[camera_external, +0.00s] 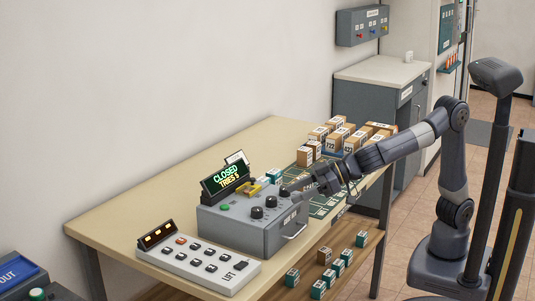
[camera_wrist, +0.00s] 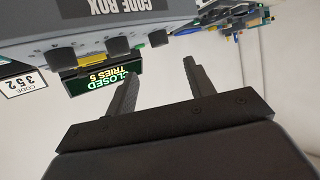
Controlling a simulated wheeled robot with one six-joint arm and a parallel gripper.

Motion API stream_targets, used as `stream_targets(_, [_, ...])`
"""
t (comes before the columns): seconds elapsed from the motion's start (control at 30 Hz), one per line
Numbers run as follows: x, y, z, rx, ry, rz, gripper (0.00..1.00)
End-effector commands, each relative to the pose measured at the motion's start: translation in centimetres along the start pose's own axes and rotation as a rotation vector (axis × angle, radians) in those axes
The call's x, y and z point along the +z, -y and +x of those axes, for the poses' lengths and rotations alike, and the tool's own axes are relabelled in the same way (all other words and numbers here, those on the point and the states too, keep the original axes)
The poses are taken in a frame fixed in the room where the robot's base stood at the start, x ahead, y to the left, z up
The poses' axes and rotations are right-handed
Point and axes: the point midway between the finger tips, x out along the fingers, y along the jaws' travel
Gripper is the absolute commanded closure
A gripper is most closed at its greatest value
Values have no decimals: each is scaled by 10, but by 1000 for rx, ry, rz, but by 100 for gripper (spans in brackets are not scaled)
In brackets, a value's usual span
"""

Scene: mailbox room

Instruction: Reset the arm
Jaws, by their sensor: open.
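My gripper (camera_external: 293,190) reaches in from the right and is at the right side of the grey code box (camera_external: 238,229) on the table. In the wrist view my gripper (camera_wrist: 158,76) shows two dark fingers spread apart with nothing between them. The code box (camera_wrist: 160,10) hangs upside down across the top of that view, with its dark knobs in a row. Its display (camera_wrist: 98,82) reads CLOSED, TRIES 5. Whether a finger touches the box cannot be told.
A white button panel (camera_external: 198,262) stands at the table's front left. Several cardboard boxes (camera_external: 340,132) and a green mat (camera_external: 325,205) lie behind and beside my arm. Teal and brown blocks (camera_external: 325,256) sit on the lower shelf. The table's left part (camera_external: 150,190) is clear.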

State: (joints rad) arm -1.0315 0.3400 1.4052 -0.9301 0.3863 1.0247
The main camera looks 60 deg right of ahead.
Motion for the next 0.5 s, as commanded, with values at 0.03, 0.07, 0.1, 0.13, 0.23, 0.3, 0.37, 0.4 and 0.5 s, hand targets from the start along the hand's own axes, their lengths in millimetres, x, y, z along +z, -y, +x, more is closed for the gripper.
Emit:
stream_targets(0.03, [0, 0, 0, 0, 0, 0, 49])
stream_targets(0.07, [0, 0, 0, 0, 0, 0, 49])
stream_targets(0.1, [0, 0, 0, 0, 0, 0, 49])
stream_targets(0.13, [0, 0, 0, 0, 0, 0, 49])
stream_targets(0.23, [0, 0, 3, 0, 0, 0, 49])
stream_targets(0.3, [-1, 0, 8, 0, 0, 0, 49])
stream_targets(0.37, [-1, 0, 14, 0, 0, -1, 49])
stream_targets(0.4, [0, 0, 19, 0, 1, -1, 49])
stream_targets(0.5, [0, 0, 33, 1, 2, 0, 49])
